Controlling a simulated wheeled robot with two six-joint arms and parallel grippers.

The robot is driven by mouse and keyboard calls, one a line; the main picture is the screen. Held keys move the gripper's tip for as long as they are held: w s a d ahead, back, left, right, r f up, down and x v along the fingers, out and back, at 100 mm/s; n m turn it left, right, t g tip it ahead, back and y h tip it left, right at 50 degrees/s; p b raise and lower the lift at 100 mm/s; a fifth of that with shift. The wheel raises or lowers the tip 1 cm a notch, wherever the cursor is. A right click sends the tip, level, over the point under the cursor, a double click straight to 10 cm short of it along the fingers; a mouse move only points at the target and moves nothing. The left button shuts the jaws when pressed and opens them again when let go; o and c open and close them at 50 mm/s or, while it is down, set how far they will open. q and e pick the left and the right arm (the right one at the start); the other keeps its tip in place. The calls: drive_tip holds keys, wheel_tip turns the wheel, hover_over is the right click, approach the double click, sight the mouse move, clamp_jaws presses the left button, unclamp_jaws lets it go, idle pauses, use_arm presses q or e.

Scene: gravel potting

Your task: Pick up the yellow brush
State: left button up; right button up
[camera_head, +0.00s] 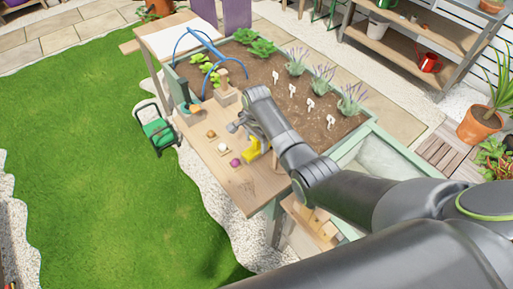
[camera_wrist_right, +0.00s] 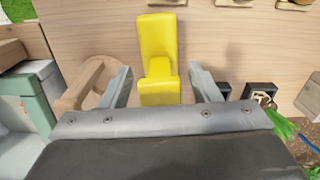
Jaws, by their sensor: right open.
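The yellow brush (camera_head: 252,149) lies on the wooden work surface (camera_head: 215,160) near its front edge. It fills the upper middle of the right wrist view (camera_wrist_right: 158,48), with its long axis running away from the gripper. My right gripper (camera_head: 241,128) is above the surface, close to the brush. In the right wrist view the right gripper (camera_wrist_right: 162,74) is open, and its fingers stand on either side of the brush's near part, with a gap on each side. The brush is partly hidden by the arm in the head view. My left gripper is not in view.
The soil bed (camera_head: 300,95) with plants is behind.

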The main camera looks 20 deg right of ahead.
drive_tip(key=shift+f, duration=0.35)
drive_tip(key=shift+c, duration=0.3)
drive_tip(key=c, duration=1.1)
drive_tip(key=shift+o, duration=0.2)
wheel_tip(320, 180, up, 10)
drive_tip(key=shift+r+b, duration=0.1)
drive_tip(key=shift+b, duration=0.2)
